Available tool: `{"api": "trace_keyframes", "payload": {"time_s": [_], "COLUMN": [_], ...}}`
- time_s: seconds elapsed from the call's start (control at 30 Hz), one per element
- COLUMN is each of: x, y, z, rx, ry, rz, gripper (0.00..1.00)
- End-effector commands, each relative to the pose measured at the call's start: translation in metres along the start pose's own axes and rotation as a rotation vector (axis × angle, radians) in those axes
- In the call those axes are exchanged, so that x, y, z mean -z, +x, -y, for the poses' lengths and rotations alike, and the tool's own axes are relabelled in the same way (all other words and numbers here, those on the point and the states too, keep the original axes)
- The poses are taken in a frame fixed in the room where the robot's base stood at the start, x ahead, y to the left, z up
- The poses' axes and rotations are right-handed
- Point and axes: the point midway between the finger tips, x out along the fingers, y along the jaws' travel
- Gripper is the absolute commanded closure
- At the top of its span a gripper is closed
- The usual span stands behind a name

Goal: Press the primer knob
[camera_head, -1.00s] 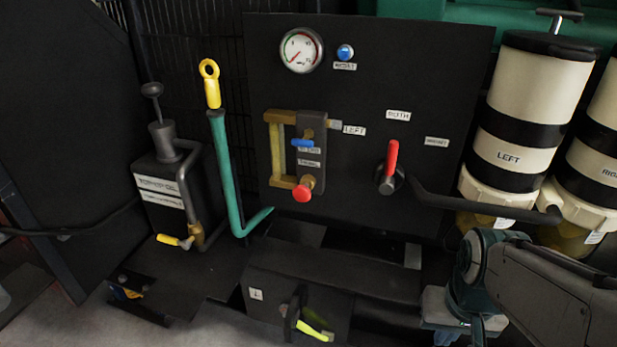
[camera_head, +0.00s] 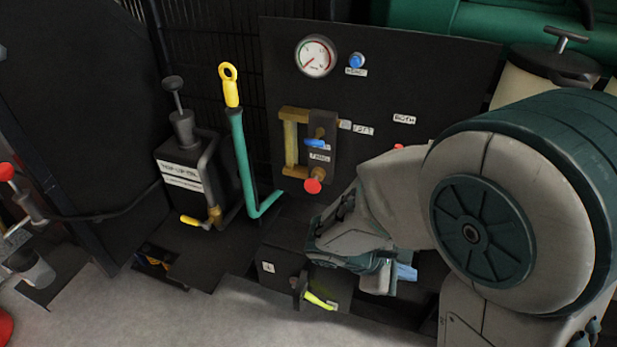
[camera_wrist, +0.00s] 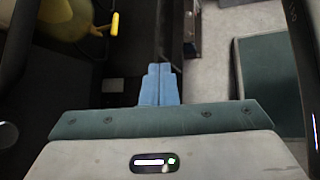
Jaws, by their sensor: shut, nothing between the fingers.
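A round red knob (camera_head: 313,186) sits low on the brass and dark fitting of the black panel (camera_head: 385,70), in the head view. The small label above it is too blurred to read surely. A blue lever (camera_head: 316,143) is just above it on the same fitting. My gripper (camera_head: 405,272) is below and to the right of the red knob, apart from it, in front of the panel's lower part. In the wrist view, my gripper's blue fingers (camera_wrist: 158,75) are together with nothing between them. I cannot make out the red knob in the wrist view.
A green pipe (camera_head: 241,160) with a yellow handle stands left of the panel, beside a black tank (camera_head: 180,175) with a plunger. A yellow-green lever (camera_head: 319,301) juts out below. My arm hides much of the right side. Floor (camera_head: 190,315) is clear at the front.

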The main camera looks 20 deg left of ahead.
Motion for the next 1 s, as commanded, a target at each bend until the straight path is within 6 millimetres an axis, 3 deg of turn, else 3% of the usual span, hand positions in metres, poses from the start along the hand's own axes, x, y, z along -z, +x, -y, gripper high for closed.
{"api": "trace_keyframes", "payload": {"time_s": [0.03,0.27,0.4,0.53,0.7,1.0], "x": [0.004,0.053,0.088,0.115,0.134,0.138], "y": [-0.018,-0.091,-0.142,-0.181,-0.207,-0.211], "z": [-0.010,-0.039,-0.040,-0.032,-0.020,-0.018], "rx": [-0.087,-0.522,-0.786,-0.980,-1.117,-1.142], "ry": [-0.097,-0.479,-0.671,-0.791,-0.869,-0.882], "rz": [0.026,0.136,0.193,0.230,0.254,0.257], "gripper": [1.00,1.00,1.00,1.00,1.00,1.00]}}
